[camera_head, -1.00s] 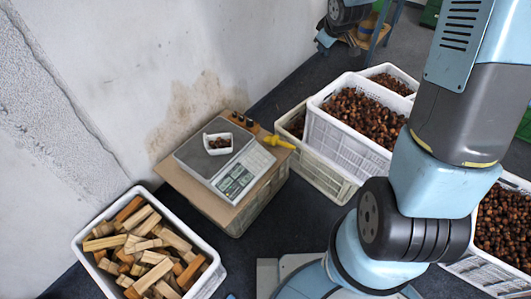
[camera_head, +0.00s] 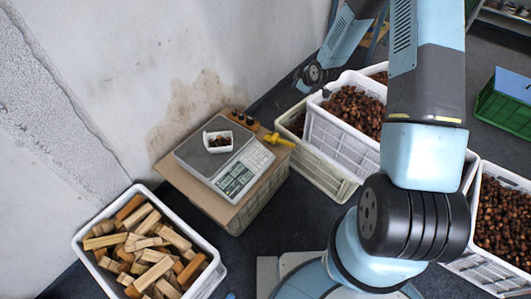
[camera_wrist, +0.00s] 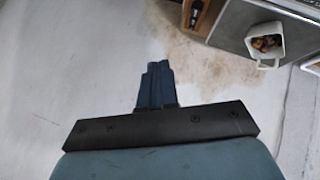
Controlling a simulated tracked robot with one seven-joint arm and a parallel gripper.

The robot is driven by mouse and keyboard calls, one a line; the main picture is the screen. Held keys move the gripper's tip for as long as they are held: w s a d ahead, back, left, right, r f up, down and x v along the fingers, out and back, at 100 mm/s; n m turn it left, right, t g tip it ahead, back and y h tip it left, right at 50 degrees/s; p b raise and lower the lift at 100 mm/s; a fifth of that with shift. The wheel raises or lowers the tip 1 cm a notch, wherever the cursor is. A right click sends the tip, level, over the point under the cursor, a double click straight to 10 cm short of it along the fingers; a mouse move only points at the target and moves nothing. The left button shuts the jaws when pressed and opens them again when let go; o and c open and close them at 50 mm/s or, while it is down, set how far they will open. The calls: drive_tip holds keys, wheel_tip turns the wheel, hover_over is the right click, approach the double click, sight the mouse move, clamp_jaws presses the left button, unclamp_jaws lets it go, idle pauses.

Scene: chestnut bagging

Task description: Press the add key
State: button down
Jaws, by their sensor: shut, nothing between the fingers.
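A scale (camera_head: 224,160) with a keypad and display panel (camera_head: 238,181) stands on a cardboard-topped crate near the wall in the head view. Single keys are too small to tell apart, so I cannot pick out the add key. A white cup (camera_head: 218,141) with a few chestnuts sits on the weighing plate. It also shows at the upper right of the wrist view (camera_wrist: 267,54). My gripper (camera_wrist: 158,68) is shut and empty in the wrist view, pointing toward the wall side, apart from the scale. The keypad is not clearly visible in the wrist view.
A white crate of wood blocks (camera_head: 82,240) stands at the front left. A yellow-handled tool (camera_head: 279,141) and dark weights (camera_head: 242,119) lie beside the scale. White crates of chestnuts (camera_head: 335,148) stand to the right. A green crate (camera_head: 503,112) is at the far right.

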drive_tip(key=s+a+f+n+y, duration=0.15)
drive_tip(key=a+f, duration=0.25)
drive_tip(key=f, duration=1)
drive_tip(key=t+y, duration=0.2)
hover_over(265, 152)
drive_tip(key=s+d, duration=0.3)
drive_tip(key=d, duration=0.1)
wheel_tip(265, 152, down, 13)
drive_tip(key=shift+s, duration=0.1)
drive_tip(key=shift+f, duration=0.1)
drive_tip(key=shift+w+a+f, duration=0.3)
drive_tip(key=shift+a+f, duration=0.1)
drive_tip(key=shift+f, duration=1)
drive_tip(key=shift+w+a+f, duration=0.25)
drive_tip(key=shift+a+f, duration=0.1)
drive_tip(key=shift+f, duration=1)
drive_tip(key=shift+w+a+f, duration=0.3)
drive_tip(key=shift+a+f, duration=0.1)
drive_tip(key=shift+f, duration=1)
drive_tip(key=shift+w+a+f, duration=0.1)
drive_tip(key=shift+a+f, duration=0.05)
drive_tip(key=shift+f, duration=0.45)
drive_tip(key=shift+d+r, duration=0.2)
drive_tip(key=shift+r, duration=0.5)
